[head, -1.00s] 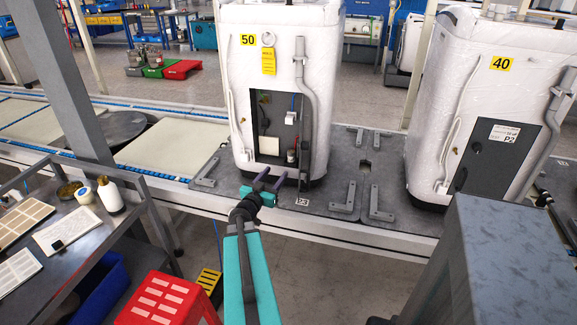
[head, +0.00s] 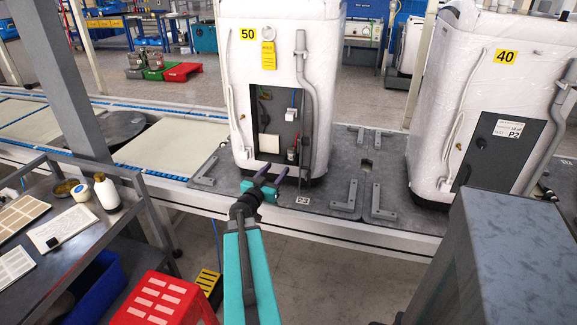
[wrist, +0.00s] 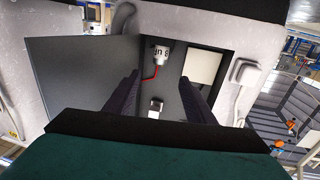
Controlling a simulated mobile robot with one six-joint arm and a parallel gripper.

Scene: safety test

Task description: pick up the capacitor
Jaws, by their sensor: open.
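A small white cylinder with dark print, which looks like the capacitor (wrist: 162,53), sits inside the opening of the white machine marked 50. A red wire runs from it. In the head view the capacitor (head: 291,155) is low in the right part of the opening. The white machine (head: 228,95) stands upright on a grey plate. My gripper (head: 272,174) is in front of the machine's lower part, below the opening. In the wrist view my gripper (wrist: 160,80) is open and empty, its dark fingers apart, with the capacitor beyond and between them.
A small white block (wrist: 155,105) and a pale panel (wrist: 203,66) are also inside the opening. A grey pipe (head: 302,85) runs down beside it. A second machine (head: 455,100) marked 40 stands right. A metal cart (head: 100,240) and a red stool (head: 150,290) stand left.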

